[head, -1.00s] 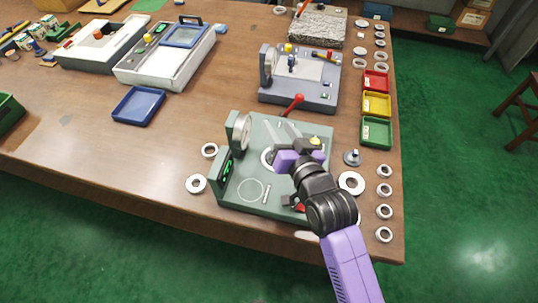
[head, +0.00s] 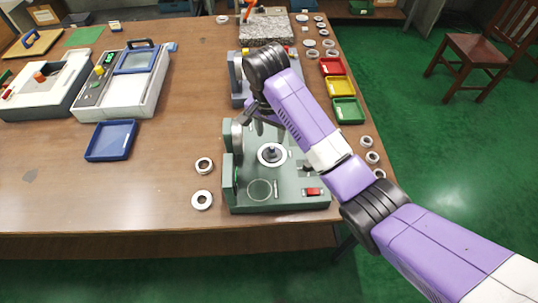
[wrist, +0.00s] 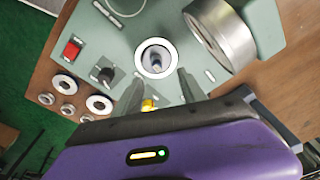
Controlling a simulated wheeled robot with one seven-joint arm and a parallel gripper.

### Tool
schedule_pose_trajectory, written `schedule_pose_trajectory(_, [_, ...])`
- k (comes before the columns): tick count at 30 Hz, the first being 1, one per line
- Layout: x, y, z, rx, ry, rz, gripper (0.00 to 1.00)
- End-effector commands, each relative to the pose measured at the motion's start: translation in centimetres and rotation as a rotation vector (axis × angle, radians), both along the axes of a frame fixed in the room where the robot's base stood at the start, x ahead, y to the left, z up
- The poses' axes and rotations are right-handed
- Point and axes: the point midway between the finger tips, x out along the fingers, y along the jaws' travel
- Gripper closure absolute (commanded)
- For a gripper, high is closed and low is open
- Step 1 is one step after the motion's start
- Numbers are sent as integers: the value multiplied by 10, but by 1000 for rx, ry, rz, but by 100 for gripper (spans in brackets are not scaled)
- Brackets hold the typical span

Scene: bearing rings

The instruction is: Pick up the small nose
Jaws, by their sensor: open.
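A dark, short peg (head: 271,151) stands inside a pale ring in the middle of the green fixture (head: 288,190). It is the likeliest small nose, but I cannot tell for certain. In the wrist view the peg (wrist: 156,59) shows inside the ring, just beyond my fingertips. My gripper (head: 263,124) is open and empty, pointing down above the back part of the fixture. In the wrist view its two dark fingers (wrist: 160,88) stand apart, with a yellow knob (wrist: 148,105) of the fixture showing between them.
The fixture carries an upright round drum (wrist: 218,32), a red switch (head: 313,191) and a dark knob (wrist: 105,75). Loose rings (head: 202,200) lie left and right of it. Red, yellow and green trays (head: 345,110) stand at the right edge.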

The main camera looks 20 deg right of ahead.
Motion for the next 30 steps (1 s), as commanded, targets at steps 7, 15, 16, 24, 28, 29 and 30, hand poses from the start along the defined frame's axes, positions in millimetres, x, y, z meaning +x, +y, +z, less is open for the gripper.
schedule_pose_trajectory(7, [-10, -4, -12, -4, 39, -62, 52])
schedule_pose_trajectory(15, [-4, -5, -38, -4, 37, -60, 52])
schedule_pose_trajectory(16, [-3, -5, -43, -4, 37, -59, 52])
schedule_pose_trajectory(24, [2, -7, -75, -3, 33, -60, 52])
schedule_pose_trajectory(28, [2, -7, -78, -3, 32, -59, 52])
schedule_pose_trajectory(29, [2, -7, -78, -3, 32, -59, 52])
schedule_pose_trajectory(30, [2, -7, -78, -3, 32, -59, 52])
